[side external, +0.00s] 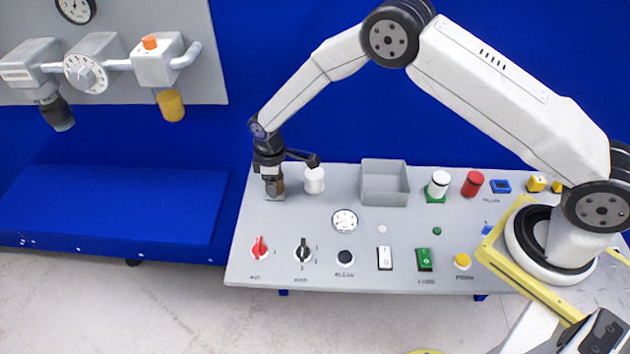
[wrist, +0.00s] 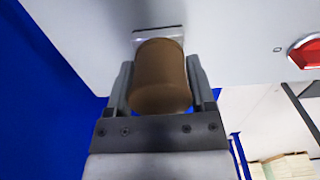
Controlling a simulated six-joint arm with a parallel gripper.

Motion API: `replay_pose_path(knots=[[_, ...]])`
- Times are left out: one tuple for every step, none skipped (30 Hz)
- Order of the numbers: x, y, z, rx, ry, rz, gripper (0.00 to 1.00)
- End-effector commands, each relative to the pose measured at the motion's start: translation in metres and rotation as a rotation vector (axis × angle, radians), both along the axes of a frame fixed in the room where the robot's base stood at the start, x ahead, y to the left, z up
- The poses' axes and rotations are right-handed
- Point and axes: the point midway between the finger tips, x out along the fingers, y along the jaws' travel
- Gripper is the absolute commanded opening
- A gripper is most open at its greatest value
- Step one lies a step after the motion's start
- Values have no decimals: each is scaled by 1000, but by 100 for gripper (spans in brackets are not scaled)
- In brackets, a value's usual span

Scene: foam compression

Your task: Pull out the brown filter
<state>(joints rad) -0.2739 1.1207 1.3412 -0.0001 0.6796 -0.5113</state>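The brown filter (wrist: 160,80) is a rounded cylinder standing in a small pale square fitting (wrist: 157,35) on the grey panel. In the side external view the brown filter (side external: 278,186) shows as a small patch below the wrist at the panel's back left corner. My gripper (wrist: 160,75) has one finger on each side of the filter. Both fingers appear to touch its sides, so it looks shut on it. The filter's near end is close to the gripper's palm. My gripper (side external: 272,184) points down in the side external view and hides part of the filter.
A white cylinder (side external: 314,181) stands just right of my gripper, close to the wrist part. A grey open box (side external: 385,203), a gauge (side external: 344,220) and a red knob (side external: 260,249) are on the panel. A wall board (side external: 215,75) at left carries other filters.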

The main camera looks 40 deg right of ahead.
Motion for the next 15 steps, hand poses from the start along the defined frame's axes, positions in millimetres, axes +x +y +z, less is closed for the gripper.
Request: replay_pose_path(knots=[[0, 0, 0, 0, 0, 0, 0], [0, 0, 0, 0, 0, 0, 0], [0, 0, 0, 0, 0, 0, 0], [0, 0, 0, 1, -1, 0, 0], [0, 0, 0, 1, -1, 0, 0], [0, 0, 0, 1, -1, 0, 0], [0, 0, 1, 1, -1, 0, 0], [0, 0, 1, 1, -1, 0, 0], [0, 0, 1, 1, -1, 0, 0], [0, 0, 2, 1, -1, 0, 0], [0, 0, 3, 1, -1, 0, 0], [0, 0, 4, 0, -1, 0, 0], [1, 0, 5, 0, -1, 0, 0], [1, 0, 6, 0, -1, 0, 0], [1, 0, 7, 0, -1, 0, 0]])
